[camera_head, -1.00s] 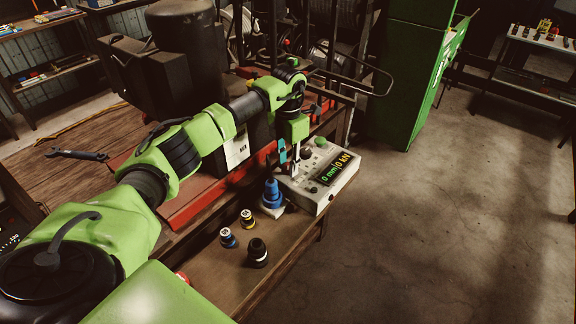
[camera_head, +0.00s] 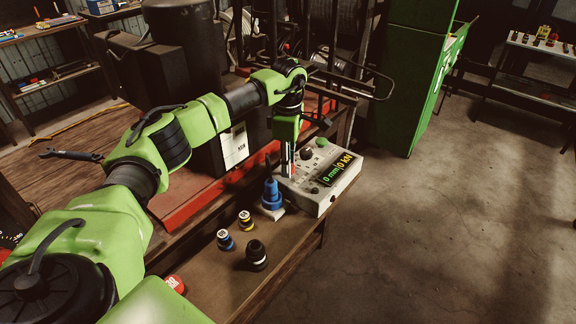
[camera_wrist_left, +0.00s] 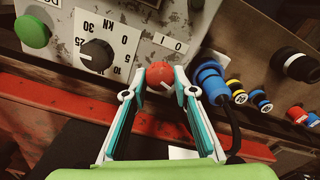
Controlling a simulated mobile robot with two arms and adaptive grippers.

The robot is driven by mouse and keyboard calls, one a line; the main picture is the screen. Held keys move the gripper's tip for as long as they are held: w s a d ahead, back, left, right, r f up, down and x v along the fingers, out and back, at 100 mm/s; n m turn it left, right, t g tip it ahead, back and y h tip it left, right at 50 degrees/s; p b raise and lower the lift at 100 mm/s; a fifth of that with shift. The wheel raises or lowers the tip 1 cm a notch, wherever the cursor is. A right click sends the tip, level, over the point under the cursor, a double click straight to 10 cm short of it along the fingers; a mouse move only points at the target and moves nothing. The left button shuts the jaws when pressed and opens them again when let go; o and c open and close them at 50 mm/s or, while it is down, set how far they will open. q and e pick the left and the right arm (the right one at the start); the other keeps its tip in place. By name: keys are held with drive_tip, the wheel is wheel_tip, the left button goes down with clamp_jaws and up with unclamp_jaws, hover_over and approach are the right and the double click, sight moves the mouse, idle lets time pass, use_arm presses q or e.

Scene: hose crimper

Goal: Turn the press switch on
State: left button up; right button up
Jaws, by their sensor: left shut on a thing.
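The press switch is a round red knob (camera_wrist_left: 160,77) with a white mark, below the "I O" label on the grey control box (camera_head: 322,198). My left gripper (camera_head: 287,172) reaches down to the box's left end in the head view. In the left wrist view its two fingertips (camera_wrist_left: 159,80) are closed on either side of the red knob and touch it. The box's display (camera_head: 338,171) reads 0 mm and 0 kN. My right gripper is not in view.
A black dial (camera_wrist_left: 97,54) and a green button (camera_wrist_left: 33,31) sit beside the knob. A blue plug (camera_head: 271,194) with a cable is close by. Several fittings, including a black one (camera_head: 257,255), stand on the wooden bench. A red rail (camera_head: 203,201) runs behind.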

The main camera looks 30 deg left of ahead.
use_arm(q)
drive_tip(key=m, duration=0.5)
drive_tip(key=shift+b, duration=0.35)
idle(0.4)
drive_tip(key=o, duration=1.1)
drive_tip(key=shift+r, duration=0.3)
wheel_tip(320, 180, up, 12)
drive_tip(key=shift+f, duration=0.25)
